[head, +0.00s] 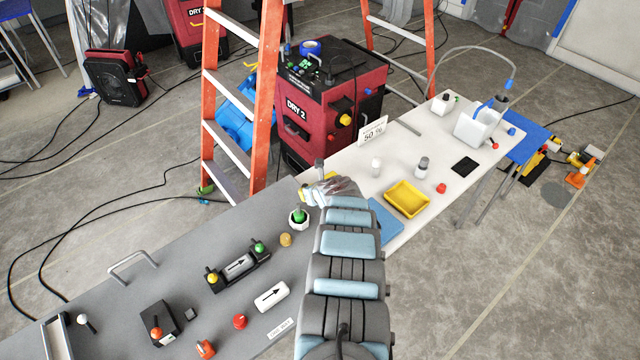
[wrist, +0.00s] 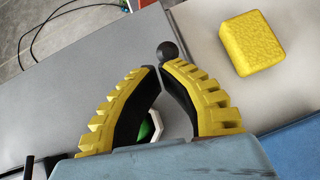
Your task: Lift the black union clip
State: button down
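The wrist view shows a black round knob (wrist: 167,52) at the fingertips. It may belong to the black union clip, but any body below it is hidden. My gripper (wrist: 160,67) has its two yellow-and-black fingers bowed, with the tips close together beside the knob. I cannot tell whether they pinch its stem. A black holder (head: 238,266) with green and yellow knobs carries a grey arrow-marked pipe on the grey table.
A yellow sponge-like block (wrist: 252,43) lies right of the fingertips. A white hex fitting with a green knob (head: 299,215) stands close by. A yellow tray (head: 407,198) and blue pad (head: 384,221) lie right. An orange ladder (head: 270,60) and red dryer (head: 330,110) stand behind.

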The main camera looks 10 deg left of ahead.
jog(key=p+v, duration=1.1)
jog(key=p, duration=0.1)
jog(key=shift+r, duration=0.4)
dwell(0.4)
jog(key=shift+s, duration=0.1)
dwell(0.6)
